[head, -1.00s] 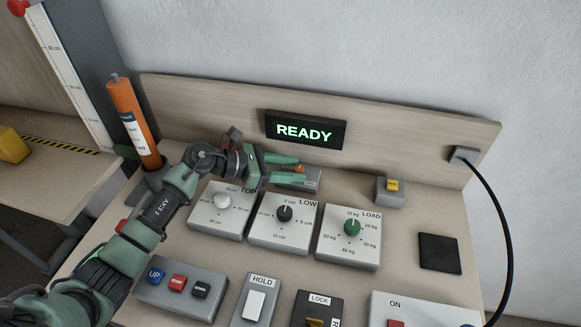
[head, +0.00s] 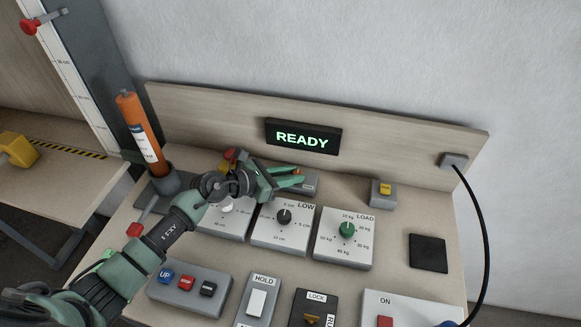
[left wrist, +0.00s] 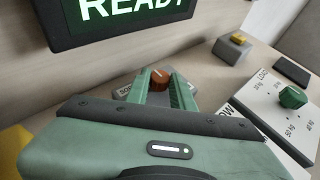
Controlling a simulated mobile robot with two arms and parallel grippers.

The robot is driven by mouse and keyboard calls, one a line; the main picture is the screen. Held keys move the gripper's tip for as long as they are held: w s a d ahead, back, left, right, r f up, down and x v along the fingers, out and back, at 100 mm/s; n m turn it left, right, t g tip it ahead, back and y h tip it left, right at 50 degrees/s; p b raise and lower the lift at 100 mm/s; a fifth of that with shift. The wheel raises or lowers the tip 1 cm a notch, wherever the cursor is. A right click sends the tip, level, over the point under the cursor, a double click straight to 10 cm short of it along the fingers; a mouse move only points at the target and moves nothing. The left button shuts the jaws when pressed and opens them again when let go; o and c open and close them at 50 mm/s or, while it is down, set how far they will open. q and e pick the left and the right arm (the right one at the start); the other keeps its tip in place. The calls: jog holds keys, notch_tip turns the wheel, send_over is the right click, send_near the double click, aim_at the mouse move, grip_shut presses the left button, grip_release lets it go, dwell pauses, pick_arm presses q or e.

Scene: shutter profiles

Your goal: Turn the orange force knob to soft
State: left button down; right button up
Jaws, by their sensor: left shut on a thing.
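The orange force knob (head: 298,171) sits on a small grey box (head: 310,184) below the display, at the back of the panel. It also shows in the left wrist view (left wrist: 160,79), between my fingertips. My left gripper (head: 297,176) is shut on the knob; its green fingers (left wrist: 165,92) lie on either side of it. Part of the box's label shows, but the fingers and gripper body hide the rest, so I cannot read the knob's setting. My right gripper is not in view.
The display (head: 303,137) reads READY. The TOP, LOW (head: 280,243) and LOAD (head: 343,251) dial boxes stand in front. A yellow-buttoned box (head: 381,195) is to the right. An orange tube (head: 140,131) stands left, and a red-and-yellow thing (head: 231,158) is partly behind my wrist.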

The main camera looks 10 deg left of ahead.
pick_arm(q)
jog(key=c, duration=1.2)
grip_release()
jog(key=b+v, duration=0.1)
jog(key=v, duration=0.6)
jog(key=shift+f, duration=0.15)
jog(key=shift+s+a+r+b, duration=0.25)
jog(key=shift+s+r+b, duration=0.05)
